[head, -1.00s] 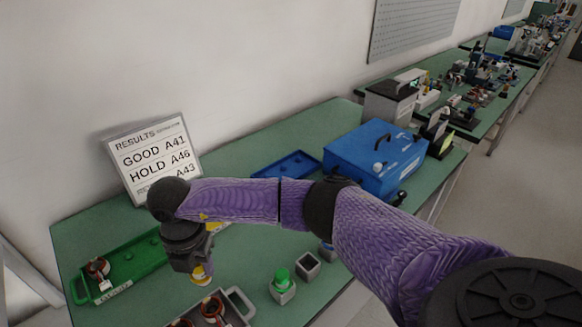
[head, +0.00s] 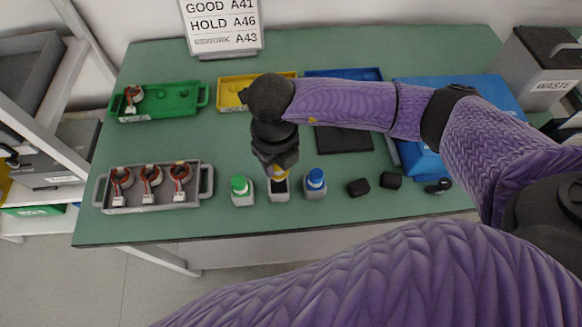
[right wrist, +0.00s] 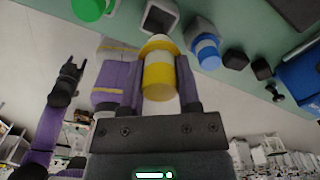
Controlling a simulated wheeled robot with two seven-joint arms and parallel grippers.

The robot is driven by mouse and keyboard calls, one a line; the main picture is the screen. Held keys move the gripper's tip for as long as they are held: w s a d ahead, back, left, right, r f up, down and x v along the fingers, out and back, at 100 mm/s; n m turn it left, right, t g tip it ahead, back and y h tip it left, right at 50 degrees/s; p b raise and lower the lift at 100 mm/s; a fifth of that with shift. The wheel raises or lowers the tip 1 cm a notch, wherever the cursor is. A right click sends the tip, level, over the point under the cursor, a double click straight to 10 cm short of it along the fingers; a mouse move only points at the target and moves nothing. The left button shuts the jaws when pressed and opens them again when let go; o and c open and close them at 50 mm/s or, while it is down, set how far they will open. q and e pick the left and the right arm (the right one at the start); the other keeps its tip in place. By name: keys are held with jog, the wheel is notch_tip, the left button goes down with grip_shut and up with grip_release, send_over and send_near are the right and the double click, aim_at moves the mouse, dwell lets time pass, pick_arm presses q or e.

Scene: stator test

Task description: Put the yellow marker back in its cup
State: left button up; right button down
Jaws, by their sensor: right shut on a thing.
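The empty grey cup (head: 279,193) stands between the green and blue marker cups, directly under the marker in the head view. In the right wrist view its dark opening (right wrist: 160,18) lies just beyond the marker's end, and they look apart. My left gripper (right wrist: 73,70) appears open and empty in the right wrist view.
The green marker (head: 240,185) and the blue marker (head: 315,179) stand in cups on either side. A grey tray (head: 207,180) with several stators is to the left. Small black pieces (head: 358,187) lie to the right. Green, yellow and blue trays are behind.

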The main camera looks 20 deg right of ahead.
aim_at(277, 180)
notch_tip(277, 180, down, 6)
jog(key=shift+a+f+b, duration=0.1)
jog(key=shift+f+b, duration=0.05)
jog(key=shift+b, duration=0.5)
jog(key=shift+f, duration=0.15)
pick_arm(q)
jog(key=shift+w+a+f, duration=0.1)
jog(key=shift+a+f, duration=0.05)
jog(key=shift+f, duration=0.3)
jog(key=shift+w+a+f, duration=0.1)
jog(key=shift+f, duration=0.3)
pick_arm(e)
jog(key=shift+f+b, duration=0.3)
jog(key=shift+f, duration=0.05)
jog(key=shift+c, duration=1.5)
grip_release()
pick_arm(q)
notch_tip(277, 180, up, 3)
jog(key=p, duration=0.3)
jog(key=shift+f, duration=0.2)
pick_arm(e)
notch_tip(277, 180, up, 13)
